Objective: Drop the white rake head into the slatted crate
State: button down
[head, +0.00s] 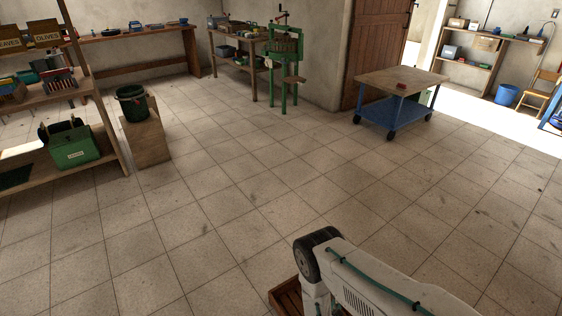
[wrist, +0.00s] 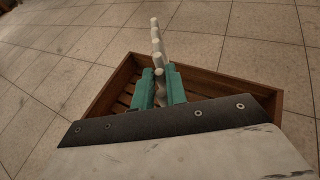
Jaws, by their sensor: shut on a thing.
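In the wrist view my gripper (wrist: 158,88) has its two teal fingers shut on the white rake head (wrist: 157,48). The rake head shows as a row of pale, rounded stubs running away past the fingertips; part of it is hidden between the fingers. Below it is the brown wooden slatted crate (wrist: 208,77), with the fingers and the near part of the rake head over its inside. The far end of the rake head reaches past the crate's back rim in the picture. In the head view a corner of the crate (head: 283,299) shows at the bottom, mostly hidden by my arm.
Bare tiled floor surrounds the crate. A blue cart (head: 392,114) with a wooden top stands at the back right. A green press (head: 286,70) and workbenches line the back. A shelf with a green bin (head: 75,146) and a dark green bucket (head: 132,103) on a wooden block are at the left.

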jog(key=shift+f, duration=2.65)
jog(key=c, duration=1.3)
grip_release()
jog(key=shift+c, duration=0.2)
jog(key=shift+a, duration=0.1)
jog(key=v, duration=0.7)
jog(key=shift+s+r, duration=0.2)
jog(key=shift+s, duration=0.1)
